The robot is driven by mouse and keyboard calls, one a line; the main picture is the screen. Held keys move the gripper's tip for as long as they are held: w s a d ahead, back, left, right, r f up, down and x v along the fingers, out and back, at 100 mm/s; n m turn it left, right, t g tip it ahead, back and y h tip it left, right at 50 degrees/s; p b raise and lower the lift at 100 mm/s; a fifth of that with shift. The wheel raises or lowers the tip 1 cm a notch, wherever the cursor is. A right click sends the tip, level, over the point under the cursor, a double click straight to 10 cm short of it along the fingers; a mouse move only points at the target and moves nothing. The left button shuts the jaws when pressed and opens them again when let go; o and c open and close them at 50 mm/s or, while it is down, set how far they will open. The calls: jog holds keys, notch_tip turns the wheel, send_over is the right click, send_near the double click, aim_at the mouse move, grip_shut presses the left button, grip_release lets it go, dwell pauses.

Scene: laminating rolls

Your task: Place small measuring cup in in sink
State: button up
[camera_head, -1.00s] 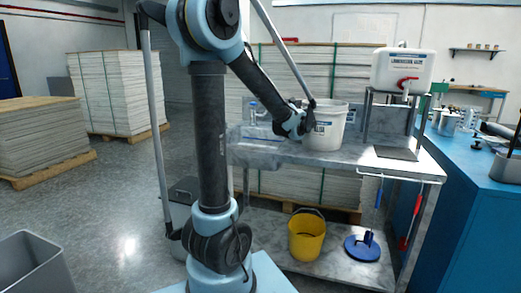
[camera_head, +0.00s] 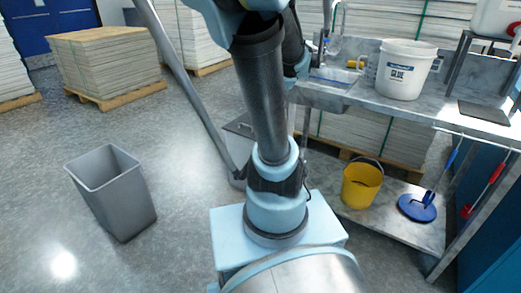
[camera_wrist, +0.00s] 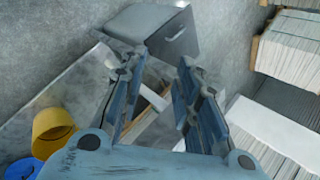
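The sink (camera_head: 333,78) is a basin at the left end of the grey marble-look bench, partly behind my arm in the head view. A faucet (camera_head: 340,20) stands behind it. A small yellow item (camera_head: 354,64) lies by the sink's right rim; I cannot tell what it is. I cannot make out a small measuring cup in either view. In the wrist view my gripper (camera_wrist: 163,60) is open, with its two fingers apart and nothing visible between them. The head view does not show the fingers clearly.
A white glue bucket (camera_head: 405,70) stands right of the sink. A yellow bucket (camera_head: 361,184) and a blue disc tool (camera_head: 417,207) are on the lower shelf. A grey bin (camera_head: 112,192) stands on the floor at left. Pallet stacks (camera_head: 104,62) stand behind.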

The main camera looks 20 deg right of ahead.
jog(key=s+a+f+n+g, duration=0.1)
jog(key=s+a+f+n, duration=0.2)
jog(key=s+n, duration=0.2)
jog(key=s+a+f+n+g+h, duration=0.1)
jog(key=s+a+f+n+g, duration=0.1)
jog(key=s+n, duration=0.4)
jog(key=s+a+f+n+g, duration=0.2)
jog(key=s+a+f+n, duration=0.3)
jog(key=s, duration=0.3)
jog(key=shift+s+f+n+h, duration=0.4)
jog(key=shift+f+n, duration=0.05)
jog(key=shift+n, duration=0.05)
jog(key=shift+o, duration=0.5)
jog(key=shift+s+d+f+n+g, duration=0.1)
jog(key=shift+s+f+n+g, duration=0.1)
jog(key=shift+s+n+g, duration=0.15)
